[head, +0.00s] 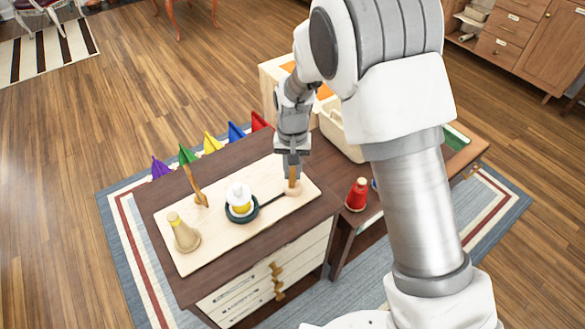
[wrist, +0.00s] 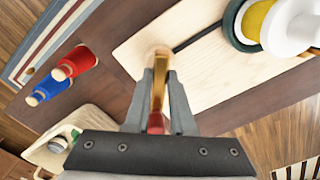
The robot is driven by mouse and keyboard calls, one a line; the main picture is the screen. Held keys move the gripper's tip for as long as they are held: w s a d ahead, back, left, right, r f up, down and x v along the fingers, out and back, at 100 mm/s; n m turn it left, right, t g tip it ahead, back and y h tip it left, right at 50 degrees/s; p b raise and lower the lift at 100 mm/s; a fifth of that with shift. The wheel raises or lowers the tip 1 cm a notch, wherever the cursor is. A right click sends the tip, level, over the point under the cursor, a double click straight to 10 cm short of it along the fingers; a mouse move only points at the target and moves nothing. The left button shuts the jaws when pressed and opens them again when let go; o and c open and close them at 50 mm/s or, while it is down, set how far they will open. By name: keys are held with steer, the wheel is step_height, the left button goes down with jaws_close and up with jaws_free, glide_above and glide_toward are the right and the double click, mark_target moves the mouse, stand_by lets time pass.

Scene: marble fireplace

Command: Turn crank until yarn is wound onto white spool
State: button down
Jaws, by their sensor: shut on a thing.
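The white spool (head: 238,192) stands upright on a dark green round base on the pale board, with a yellow band around its lower part. It also shows in the wrist view (wrist: 293,28), at the upper right. A black crank arm (head: 272,199) runs from the base to an upright wooden crank handle (head: 293,181). My gripper (head: 292,168) is above the board's right end, shut on the crank handle (wrist: 160,75). In the wrist view, the fingers (wrist: 159,112) stand on both sides of the handle. A tan cone with a yellow top (head: 183,234) stands at the board's left end.
A slanted wooden post (head: 195,187) stands behind the spool. Coloured pennants (head: 212,141) line the cabinet's back edge. A red spool (head: 357,194) and a blue spool (wrist: 46,89) stand to the right on a lower surface. My arm hides part of the right side.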

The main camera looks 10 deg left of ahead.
mark_target(293, 174)
steer(key=m+p, duration=0.1)
steer(key=m, duration=0.5)
stand_by(0.5)
steer(key=c, duration=0.8)
jaws_free()
steer(key=shift+o, duration=0.2)
steer(key=shift+r, duration=0.1)
step_height(293, 174, up, 17)
steer(key=p, duration=0.3)
steer(key=shift+r, duration=0.15)
